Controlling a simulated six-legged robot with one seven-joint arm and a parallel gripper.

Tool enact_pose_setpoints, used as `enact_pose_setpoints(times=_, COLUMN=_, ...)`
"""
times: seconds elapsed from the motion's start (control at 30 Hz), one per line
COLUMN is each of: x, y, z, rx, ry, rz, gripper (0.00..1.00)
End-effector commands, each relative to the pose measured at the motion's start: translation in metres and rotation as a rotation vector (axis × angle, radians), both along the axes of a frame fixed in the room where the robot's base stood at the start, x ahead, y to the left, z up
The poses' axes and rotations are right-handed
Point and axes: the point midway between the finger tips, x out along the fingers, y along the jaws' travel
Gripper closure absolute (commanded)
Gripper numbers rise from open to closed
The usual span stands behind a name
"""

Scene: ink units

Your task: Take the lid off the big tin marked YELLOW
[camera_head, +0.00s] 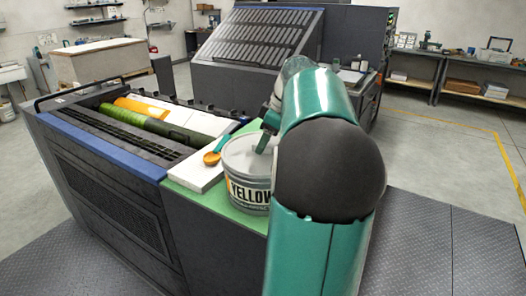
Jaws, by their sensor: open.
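The big tin marked YELLOW (248,189) stands upright on a green mat at the right end of the machine's top. Its grey lid (240,157) is on it. My gripper (262,145) is over the lid's right part, with one green finger showing close to the lid. My own arm hides the rest of the gripper and the tin's right side. The gripper is open. I cannot tell whether the finger touches the lid.
The green mat (193,197) has bare room in front. Green and orange rollers (150,120) lie in the machine further left.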

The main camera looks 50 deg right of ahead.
Motion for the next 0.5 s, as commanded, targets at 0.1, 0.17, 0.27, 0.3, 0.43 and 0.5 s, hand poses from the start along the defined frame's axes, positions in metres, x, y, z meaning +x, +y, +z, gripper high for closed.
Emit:
enact_pose_setpoints(times=0.1, x=0.0003, y=0.0002, z=-0.002, rx=0.0, ry=0.001, rz=-0.001, gripper=0.53)
enact_pose_setpoints(times=0.17, x=0.0003, y=0.0002, z=-0.0018, rx=0.0, ry=0.001, rz=-0.001, gripper=0.53)
enact_pose_setpoints(times=0.27, x=0.0002, y=0.0002, z=-0.0016, rx=0.0, ry=0.001, rz=-0.001, gripper=0.61)
enact_pose_setpoints(times=0.3, x=0.0002, y=0.0002, z=-0.0015, rx=0.0, ry=0.001, rz=-0.001, gripper=0.68)
enact_pose_setpoints(times=0.43, x=0.0001, y=0.0002, z=-0.0014, rx=0.0, ry=0.001, rz=-0.001, gripper=0.94)
enact_pose_setpoints(times=0.5, x=0.0002, y=0.0002, z=-0.0013, rx=0.0, ry=0.001, rz=-0.001, gripper=1.0)
